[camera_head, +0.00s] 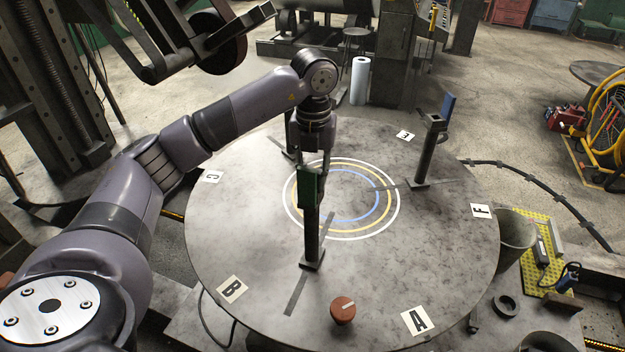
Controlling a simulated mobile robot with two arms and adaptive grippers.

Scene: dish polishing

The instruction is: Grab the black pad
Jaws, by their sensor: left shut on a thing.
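My left gripper (312,158) points down over the round table, at the top of a dark post (312,240) on the near side. It is shut on a dark green pad (311,187) at the top of this post. The pad looks green rather than black. I cannot tell whether it is still seated on the post. A further post (291,140) is partly hidden behind my left gripper. No plainly black pad shows. My right gripper is not in view.
The round grey table (440,250) has painted rings and letter labels. A red-brown knob (343,309) stands near its front edge. A white roll (360,81) stands behind the table. A yellow mat (535,250) lies at the right. The table's right side is largely clear.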

